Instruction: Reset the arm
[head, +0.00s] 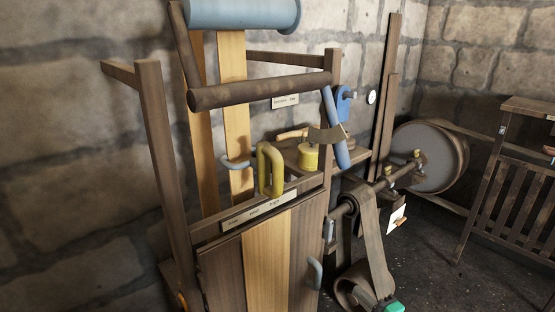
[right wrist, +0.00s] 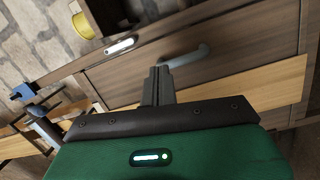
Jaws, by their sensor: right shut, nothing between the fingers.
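My right gripper (head: 388,304) shows only as a green and dark piece at the bottom edge of the head view, below the hanging belt (head: 374,248). In the right wrist view its fingers (right wrist: 158,76) are together with nothing between them. They point toward a wooden panel with a grey curved handle (right wrist: 186,57). The handle shows just beyond the fingertips; I cannot tell whether they touch. In the head view the handle (head: 315,272) is on the front of the wooden cabinet (head: 268,265), left of the gripper. My left gripper is not in view.
A wooden frame carries a yellow bent lever (head: 270,168), a yellow cylinder (head: 308,158) and a blue roller (head: 245,13). A large grey wheel (head: 430,158) stands behind the belt shaft. A slatted wooden stand (head: 512,190) is at right. Dark floor (head: 440,270) lies open between.

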